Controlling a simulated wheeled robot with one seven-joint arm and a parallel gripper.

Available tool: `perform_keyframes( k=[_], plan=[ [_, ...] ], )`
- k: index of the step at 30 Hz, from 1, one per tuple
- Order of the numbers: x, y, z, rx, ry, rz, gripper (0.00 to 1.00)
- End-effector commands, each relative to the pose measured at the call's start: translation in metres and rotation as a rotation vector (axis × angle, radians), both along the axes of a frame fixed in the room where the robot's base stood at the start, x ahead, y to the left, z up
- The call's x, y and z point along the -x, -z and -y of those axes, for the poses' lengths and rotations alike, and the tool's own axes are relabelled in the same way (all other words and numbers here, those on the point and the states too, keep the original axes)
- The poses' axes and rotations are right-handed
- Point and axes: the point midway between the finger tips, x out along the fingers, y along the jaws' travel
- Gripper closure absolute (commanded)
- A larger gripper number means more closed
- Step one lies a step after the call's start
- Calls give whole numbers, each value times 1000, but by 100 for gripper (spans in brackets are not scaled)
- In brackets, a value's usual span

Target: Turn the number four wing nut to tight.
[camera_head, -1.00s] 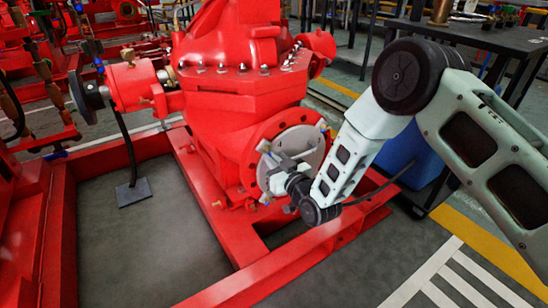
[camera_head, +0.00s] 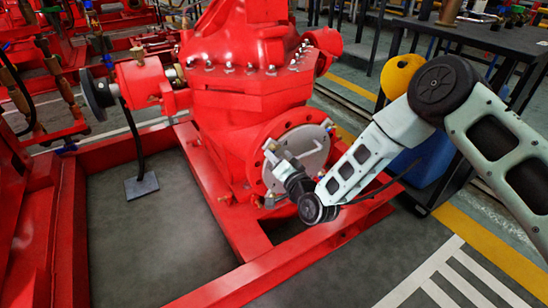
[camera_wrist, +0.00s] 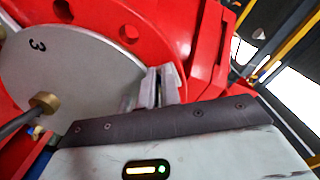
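The grey round cover plate (camera_head: 312,148) is on the red flange at the front of the pump. A brass knob with a grey rod (camera_wrist: 45,103) shows at left in the wrist view. My gripper (camera_head: 272,154) reaches the plate's left side; its fingers (camera_wrist: 160,87) look close together at the plate's edge. Whether they hold a wing nut is hidden. I cannot make out a number four.
The red base frame (camera_head: 240,232) runs below the pump, with its rail close under my wrist. A blue container (camera_head: 432,160) and a dark table (camera_head: 470,32) stand at right. The floor at the front right (camera_head: 360,255) is clear.

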Motion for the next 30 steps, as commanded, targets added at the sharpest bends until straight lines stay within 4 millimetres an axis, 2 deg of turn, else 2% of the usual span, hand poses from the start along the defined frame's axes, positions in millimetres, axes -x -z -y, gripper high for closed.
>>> perform_keyframes(
  k=[1,15,30],
  plan=[
    [-2,-6,1,-44,5,-16,100],
    [-3,-11,1,-330,9,-208,100],
    [-4,-13,2,-417,12,-266,100]
  ],
)
